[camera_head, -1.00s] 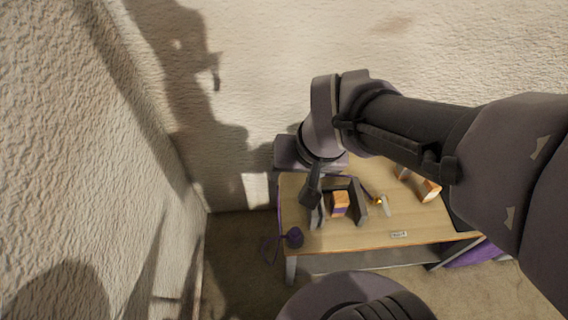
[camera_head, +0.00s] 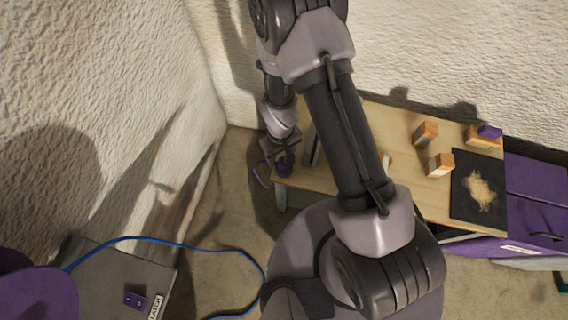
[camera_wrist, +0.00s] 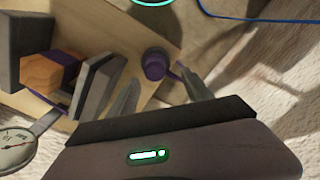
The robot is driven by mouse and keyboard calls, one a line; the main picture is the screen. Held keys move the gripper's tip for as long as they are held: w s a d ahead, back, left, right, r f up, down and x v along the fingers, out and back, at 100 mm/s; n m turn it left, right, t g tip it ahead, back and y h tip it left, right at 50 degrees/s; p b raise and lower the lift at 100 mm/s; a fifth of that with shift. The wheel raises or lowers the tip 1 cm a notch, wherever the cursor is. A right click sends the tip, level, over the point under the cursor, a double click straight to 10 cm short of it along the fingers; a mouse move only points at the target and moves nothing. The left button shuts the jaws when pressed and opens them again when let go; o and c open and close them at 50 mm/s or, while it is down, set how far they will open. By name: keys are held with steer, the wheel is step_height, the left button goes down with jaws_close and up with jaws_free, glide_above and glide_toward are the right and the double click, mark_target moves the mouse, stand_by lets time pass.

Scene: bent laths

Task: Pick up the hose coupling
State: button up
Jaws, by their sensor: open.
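A short dark-purple cylindrical piece with a purple loop, which looks like the hose coupling (camera_wrist: 154,64), is at the corner of the wooden table. In the head view the coupling (camera_head: 284,168) is partly hidden by my gripper (camera_head: 282,150), and its loop hangs past the table's edge. In the wrist view my gripper (camera_wrist: 158,80) is open, with one finger to the left of the coupling and one to the right. The coupling shows beyond and between the fingertips. I cannot tell whether either finger touches it.
In the wrist view, grey upright jaws (camera_wrist: 98,87) flank a wooden block with a purple band (camera_wrist: 46,76), close left of my gripper. A dial gauge (camera_wrist: 15,146) lies nearby. Wooden blocks (camera_head: 440,165) and a black mat (camera_head: 462,205) occupy the table's right. A blue hose (camera_head: 200,246) crosses the floor.

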mark_target(284, 164)
steer(key=f+b, duration=0.1)
steer(key=f, duration=0.1)
steer(key=f+b, duration=0.1)
steer(key=f, duration=0.1)
steer(key=d+f+b, duration=0.1)
steer(key=f, duration=0.1)
steer(key=shift+w, duration=0.1)
steer(key=shift+r, duration=0.2)
steer(key=shift+c, duration=0.5)
jaws_close()
steer(key=shift+r, duration=0.15)
